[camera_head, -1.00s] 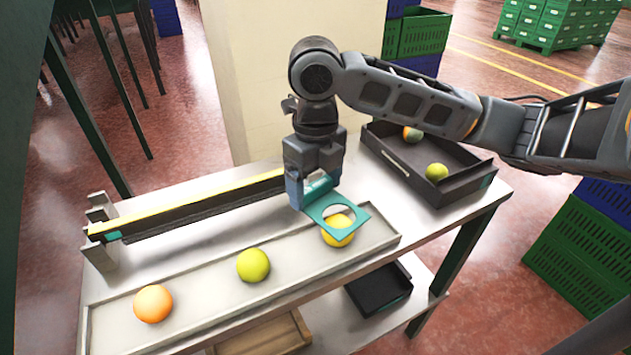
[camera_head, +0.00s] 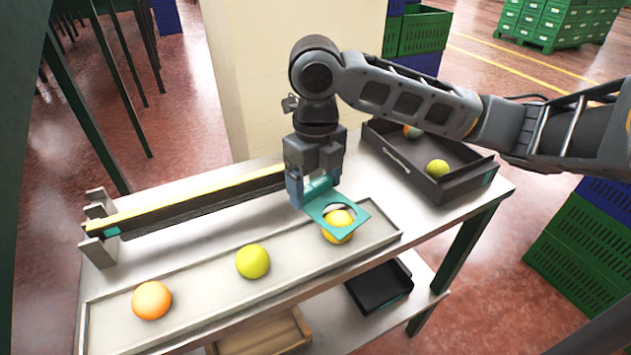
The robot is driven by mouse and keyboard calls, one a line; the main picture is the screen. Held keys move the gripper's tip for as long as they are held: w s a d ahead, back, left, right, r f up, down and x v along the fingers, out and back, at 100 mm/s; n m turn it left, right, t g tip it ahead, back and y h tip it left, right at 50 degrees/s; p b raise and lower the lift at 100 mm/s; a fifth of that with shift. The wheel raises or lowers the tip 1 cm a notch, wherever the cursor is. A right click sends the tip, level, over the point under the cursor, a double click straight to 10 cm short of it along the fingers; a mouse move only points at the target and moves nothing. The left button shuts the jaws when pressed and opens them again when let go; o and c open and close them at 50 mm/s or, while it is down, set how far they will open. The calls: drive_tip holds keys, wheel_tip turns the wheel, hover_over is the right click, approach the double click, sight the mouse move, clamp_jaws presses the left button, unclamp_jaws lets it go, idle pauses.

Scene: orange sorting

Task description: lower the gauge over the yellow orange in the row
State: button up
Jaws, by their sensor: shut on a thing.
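My gripper (camera_head: 315,192) is shut on the teal handle of the gauge (camera_head: 356,216), a flat square plate with a round hole. The plate is at the right end of the long shallow tray (camera_head: 205,268). The yellow orange (camera_head: 338,232) lies in the tray under the plate, and its top shows through the hole. Part of it shows below the plate's front edge. I cannot tell whether the plate touches it. A yellow-green orange (camera_head: 253,261) lies mid-tray and an orange-coloured one (camera_head: 152,300) lies at the left end.
A black crate (camera_head: 455,192) at the table's back right holds a yellow-green fruit (camera_head: 437,169) and a partly orange one (camera_head: 412,131). A dark bar with a yellow top (camera_head: 190,200) runs behind the tray. A small black bin (camera_head: 380,287) sits on the lower shelf.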

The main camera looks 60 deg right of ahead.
drive_tip(key=shift+f+b, duration=1.15)
drive_tip(key=shift+f, duration=0.15)
drive_tip(key=shift+r, duration=0.15)
idle(0.9)
drive_tip(key=shift+r+p, duration=2.85)
drive_tip(key=shift+r, duration=1.3)
